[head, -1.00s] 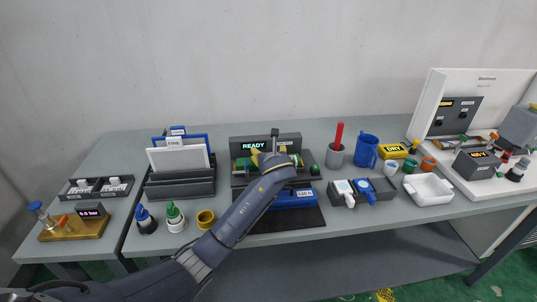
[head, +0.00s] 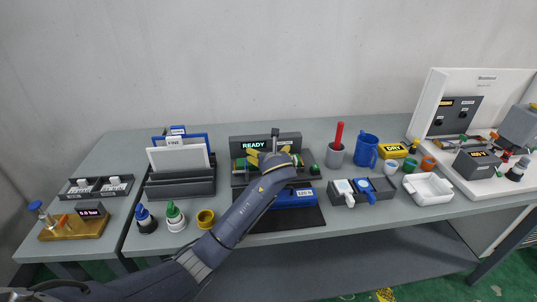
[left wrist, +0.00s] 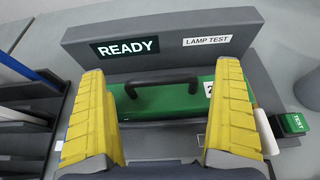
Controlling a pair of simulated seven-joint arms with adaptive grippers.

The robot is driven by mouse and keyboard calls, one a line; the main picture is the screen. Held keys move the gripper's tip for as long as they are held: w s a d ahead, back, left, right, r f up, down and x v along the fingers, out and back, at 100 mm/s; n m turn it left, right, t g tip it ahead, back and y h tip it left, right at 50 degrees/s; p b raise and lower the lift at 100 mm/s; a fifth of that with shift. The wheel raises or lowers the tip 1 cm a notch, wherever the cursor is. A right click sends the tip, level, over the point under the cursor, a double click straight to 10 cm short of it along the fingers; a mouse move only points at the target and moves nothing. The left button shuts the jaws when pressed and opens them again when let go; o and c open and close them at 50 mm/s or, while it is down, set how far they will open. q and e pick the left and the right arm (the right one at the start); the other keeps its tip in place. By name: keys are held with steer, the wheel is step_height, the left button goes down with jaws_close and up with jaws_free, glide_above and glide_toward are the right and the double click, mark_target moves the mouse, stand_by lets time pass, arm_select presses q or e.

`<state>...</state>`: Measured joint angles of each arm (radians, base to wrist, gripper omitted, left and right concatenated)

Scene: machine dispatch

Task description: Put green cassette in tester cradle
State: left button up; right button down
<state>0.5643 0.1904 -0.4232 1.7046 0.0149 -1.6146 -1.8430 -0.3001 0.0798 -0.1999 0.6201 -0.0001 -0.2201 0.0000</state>
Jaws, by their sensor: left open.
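The green cassette (left wrist: 170,100) with a black handle sits in the tester (left wrist: 220,47), below its READY display, in the left wrist view. In the head view only a small part of the green cassette (head: 242,165) shows beside my arm. My left gripper (left wrist: 163,115) is open, its yellow fingers on either side of the handle and apart from it. In the head view my left gripper (head: 268,158) is over the tester, and my arm hides much of the cradle. My right gripper is not in view.
A blue cassette (head: 296,198) lies on the dark mat in front of the tester. A green TEST button (left wrist: 292,123) is at the tester's right. A file rack (head: 180,188) stands to the left. A grey cup (head: 335,156) and a blue mug (head: 366,150) stand to the right.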

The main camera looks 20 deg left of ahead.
arm_select(q)
steer(key=v, duration=1.1)
steer(key=shift+s, duration=0.2)
steer(key=shift+d+r, duration=0.1)
steer(key=shift+d, duration=0.05)
stand_by(0.5)
